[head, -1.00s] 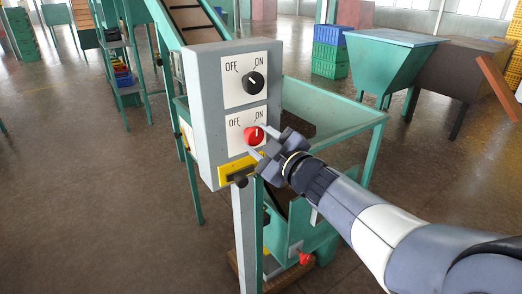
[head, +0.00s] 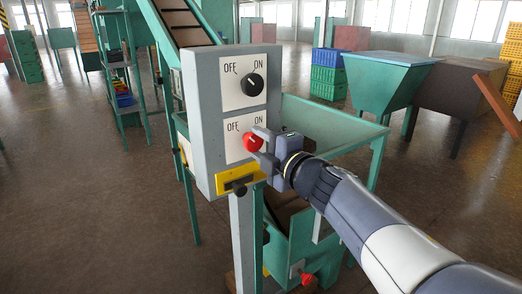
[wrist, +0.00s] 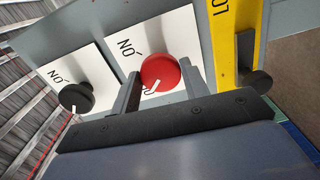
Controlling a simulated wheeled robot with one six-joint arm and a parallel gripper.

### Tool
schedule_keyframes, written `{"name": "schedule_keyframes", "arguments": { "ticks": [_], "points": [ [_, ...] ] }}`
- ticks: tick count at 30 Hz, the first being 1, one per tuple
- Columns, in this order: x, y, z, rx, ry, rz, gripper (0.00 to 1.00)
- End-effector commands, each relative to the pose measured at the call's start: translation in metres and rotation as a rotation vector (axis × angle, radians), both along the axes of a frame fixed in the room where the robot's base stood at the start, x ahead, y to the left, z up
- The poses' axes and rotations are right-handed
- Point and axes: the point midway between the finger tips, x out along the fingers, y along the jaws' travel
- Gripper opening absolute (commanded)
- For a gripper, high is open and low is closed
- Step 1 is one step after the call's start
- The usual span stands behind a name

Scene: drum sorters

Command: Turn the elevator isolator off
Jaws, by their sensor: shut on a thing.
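A grey control box (head: 205,120) carries two white plates marked OFF and ON. The lower plate has a red knob (head: 252,141), the upper a black knob (head: 252,85). My gripper (head: 262,147) is shut on the red knob, with one finger on each side of it. In the wrist view the red knob (wrist: 160,72) sits between my two fingers (wrist: 160,88), its white pointer towards the partly hidden OFF lettering. The black knob (wrist: 76,97) is clear of my gripper. My gripper hides part of the lower plate.
A yellow plate (head: 240,181) with a black knob (head: 239,188) is just below my gripper. A green hopper (head: 335,120) stands behind the box. An inclined conveyor (head: 185,22) rises behind it. The floor at left is open.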

Motion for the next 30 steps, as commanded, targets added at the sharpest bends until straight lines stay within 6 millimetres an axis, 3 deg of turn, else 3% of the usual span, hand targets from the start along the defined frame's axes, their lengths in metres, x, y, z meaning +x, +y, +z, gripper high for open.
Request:
{"name": "schedule_keyframes", "arguments": {
  "ticks": [20, 21, 30],
  "points": [
    [-0.0001, 0.0002, -0.0008, -0.053, -0.034, 0.001, 0.2],
    [-0.0001, 0.0002, -0.0008, -0.053, -0.034, 0.001, 0.45],
    [0.0, 0.0002, -0.0003, -0.051, -0.033, 0.001, 0.65]
  ]
}}
